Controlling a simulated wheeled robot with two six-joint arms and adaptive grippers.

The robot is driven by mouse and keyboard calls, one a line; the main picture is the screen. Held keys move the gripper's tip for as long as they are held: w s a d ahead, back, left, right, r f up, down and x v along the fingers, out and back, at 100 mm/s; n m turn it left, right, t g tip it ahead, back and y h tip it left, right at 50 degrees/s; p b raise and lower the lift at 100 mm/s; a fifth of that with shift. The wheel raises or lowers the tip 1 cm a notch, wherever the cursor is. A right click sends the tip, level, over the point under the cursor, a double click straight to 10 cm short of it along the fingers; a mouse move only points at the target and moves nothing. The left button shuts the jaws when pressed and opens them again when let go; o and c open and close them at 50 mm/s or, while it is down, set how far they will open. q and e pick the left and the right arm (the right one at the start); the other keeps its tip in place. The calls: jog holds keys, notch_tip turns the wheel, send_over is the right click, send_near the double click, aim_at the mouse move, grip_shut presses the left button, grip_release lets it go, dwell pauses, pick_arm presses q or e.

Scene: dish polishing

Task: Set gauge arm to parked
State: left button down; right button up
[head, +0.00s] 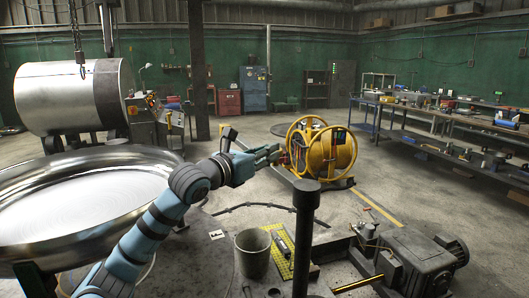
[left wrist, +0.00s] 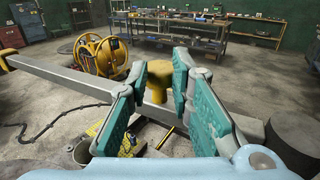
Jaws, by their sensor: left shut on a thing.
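The gauge arm (left wrist: 70,80) is a long grey bar that crosses the left wrist view from upper left to lower right. Its near end runs toward a dark round post (left wrist: 292,125). In the head view the arm (head: 285,177) shows in part, angled up from the dark post (head: 305,235) toward my gripper. A yellow knob (left wrist: 130,88) stands up from the bar. My left gripper (left wrist: 160,75) is shut on the knob, with a teal finger on each side; it also shows in the head view (head: 277,155). My right gripper is not in view.
A large shiny dish (head: 70,205) fills the left of the head view. A grey bucket (head: 252,255) and a yellow mat (head: 277,262) lie near the post. A motor (head: 420,260) sits right of it. A yellow reel (head: 330,152) stands behind my gripper.

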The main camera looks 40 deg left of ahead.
pick_arm(q)
jog(key=c, duration=2.4)
grip_release()
jog(key=shift+w+a+f, duration=0.1)
jog(key=shift+a+f, duration=0.15)
jog(key=shift+a, duration=0.6)
jog(key=c, duration=2.1)
grip_release()
jog(key=shift+w+a+f, duration=0.1)
jog(key=shift+a, duration=0.15)
jog(key=o, duration=0.7)
jog(key=shift+d, duration=0.25)
jog(key=shift+o, duration=1)
jog(key=shift+d+r, duration=0.2)
jog(key=shift+d, duration=0.15)
jog(key=shift+a, duration=0.15)
notch_tip(320, 180, up, 10)
